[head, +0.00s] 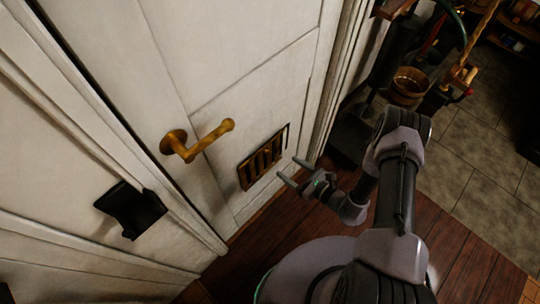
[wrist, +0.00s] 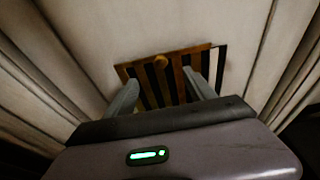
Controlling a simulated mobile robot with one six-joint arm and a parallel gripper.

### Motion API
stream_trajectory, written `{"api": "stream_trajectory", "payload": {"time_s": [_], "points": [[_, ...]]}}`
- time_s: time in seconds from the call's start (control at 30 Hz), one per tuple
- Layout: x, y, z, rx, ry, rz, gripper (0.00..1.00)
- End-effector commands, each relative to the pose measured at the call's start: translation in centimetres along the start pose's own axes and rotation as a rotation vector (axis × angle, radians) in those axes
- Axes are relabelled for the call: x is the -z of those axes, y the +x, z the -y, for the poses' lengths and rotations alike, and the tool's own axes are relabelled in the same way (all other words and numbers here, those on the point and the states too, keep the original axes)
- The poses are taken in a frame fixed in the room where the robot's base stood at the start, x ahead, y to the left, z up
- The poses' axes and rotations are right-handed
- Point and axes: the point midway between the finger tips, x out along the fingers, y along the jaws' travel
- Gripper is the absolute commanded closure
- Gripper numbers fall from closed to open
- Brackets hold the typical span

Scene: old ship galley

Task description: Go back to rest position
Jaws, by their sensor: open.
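My gripper (head: 288,168) is open, with nothing between its two fingers. It is in front of a slotted brass vent plate (head: 262,158) low on the white door (head: 235,55). In the wrist view my open gripper (wrist: 160,80) points at the same vent plate (wrist: 174,72), which has a small round knob (wrist: 159,59) at its top. Dark slots show between the plate's bars, and a dark strip shows along its right side. I cannot tell whether the fingertips touch the plate; in the head view they look apart from it.
A brass lever handle (head: 197,140) sticks out from the door, left of the vent. A black holder (head: 131,209) is on the wall at left. A wooden bucket (head: 408,86) and ironwork stand at upper right. Tiled floor (head: 485,185) at right is open.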

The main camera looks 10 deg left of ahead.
Motion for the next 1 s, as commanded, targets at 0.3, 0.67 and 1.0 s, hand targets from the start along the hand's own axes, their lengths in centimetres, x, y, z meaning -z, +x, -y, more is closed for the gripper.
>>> {"api": "stream_trajectory", "payload": {"time_s": [0.3,0.67,1.0], "points": [[0.1,-0.4,0.0,0.0,0.0,0.0,0.36],[-11.9,0.1,0.3,-0.238,-0.203,0.06,0.36],[-32.5,-11.3,-8.8,-0.797,-0.994,-0.192,0.36]]}}
